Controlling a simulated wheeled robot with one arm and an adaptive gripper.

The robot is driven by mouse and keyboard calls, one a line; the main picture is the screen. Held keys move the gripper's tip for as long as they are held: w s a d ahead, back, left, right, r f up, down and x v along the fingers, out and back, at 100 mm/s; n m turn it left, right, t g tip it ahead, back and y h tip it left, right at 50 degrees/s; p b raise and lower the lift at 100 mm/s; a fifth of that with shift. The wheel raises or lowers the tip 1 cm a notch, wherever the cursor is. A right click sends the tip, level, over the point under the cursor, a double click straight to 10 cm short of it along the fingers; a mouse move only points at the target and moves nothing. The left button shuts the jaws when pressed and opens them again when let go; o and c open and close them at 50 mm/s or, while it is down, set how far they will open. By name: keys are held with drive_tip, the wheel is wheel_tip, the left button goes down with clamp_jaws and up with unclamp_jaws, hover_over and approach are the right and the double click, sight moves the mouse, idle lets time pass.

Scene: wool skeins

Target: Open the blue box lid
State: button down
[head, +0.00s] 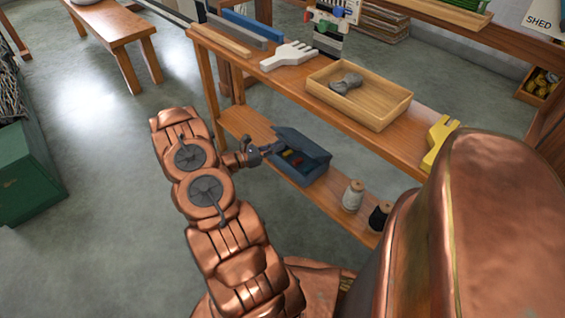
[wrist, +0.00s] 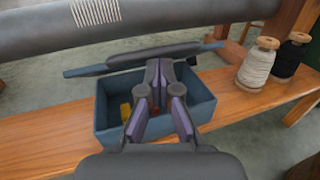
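The blue box (head: 303,175) sits on the low wooden shelf. Its lid (head: 302,141) is raised and tilted over the far side, and the inside shows. In the wrist view the lid (wrist: 90,71) is nearly edge-on behind the open box (wrist: 108,109). Small red and yellow things (wrist: 126,111) lie inside the box. My gripper (head: 264,149) reaches to the box from the left. In the wrist view my gripper (wrist: 160,72) has its fingers together over the box, tips close to the lid. I see nothing between them; whether they touch the lid is unclear.
A white spool (head: 352,196) and a black spool (head: 379,216) stand on the low shelf, right of the box. Open floor lies to the left.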

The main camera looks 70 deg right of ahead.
sight(280, 138)
drive_tip(key=r, duration=0.1)
drive_tip(key=d+r, duration=0.1)
drive_tip(key=r+p, duration=0.1)
drive_tip(key=shift+s+d, duration=0.25)
drive_tip(key=shift+s, duration=0.15)
drive_tip(key=d+r, duration=0.1)
drive_tip(key=s+r+p, duration=0.1)
drive_tip(key=d+r, duration=0.1)
drive_tip(key=shift+s+d+p, duration=0.3)
drive_tip(key=shift+d+p, duration=0.05)
drive_tip(key=shift+p, duration=0.05)
idle(0.3)
idle(0.4)
drive_tip(key=shift+s+d+r+p, duration=0.25)
drive_tip(key=shift+s+d+r, duration=0.2)
drive_tip(key=shift+d, duration=0.2)
drive_tip(key=shift+s+d+r+p, duration=0.25)
drive_tip(key=shift+s+d+r, duration=0.1)
drive_tip(key=shift+d+r, duration=0.25)
drive_tip(key=shift+d+f, duration=0.1)
drive_tip(key=shift+d, duration=0.05)
